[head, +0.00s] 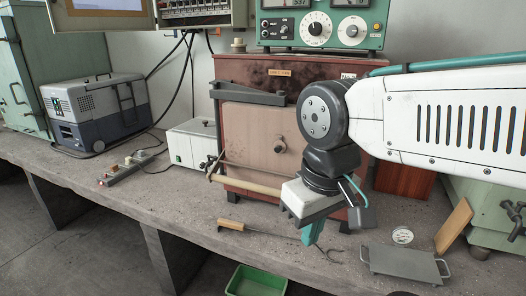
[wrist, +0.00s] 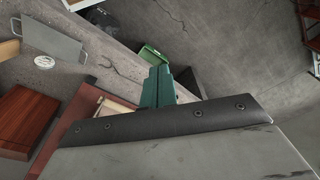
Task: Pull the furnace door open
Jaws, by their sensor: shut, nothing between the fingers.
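The furnace (head: 232,72) is a red-brown box at the back of the bench in the head view. Its tan-pink door (head: 255,135) faces front, with a small round knob in it and a dark bar across its top. The door looks closed against the body. A pale handle bar (head: 245,184) runs across its lower front, its right end close to or behind my wrist. My gripper (head: 311,233) points down in front of the furnace's right side, teal fingers shut and empty, apart from the bar. The wrist view shows the shut fingers (wrist: 157,88) too.
A wooden-handled hook tool (head: 245,228) lies near the bench's front edge. A white box (head: 190,143) stands left of the furnace. A green bin (head: 256,281) is below the edge.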

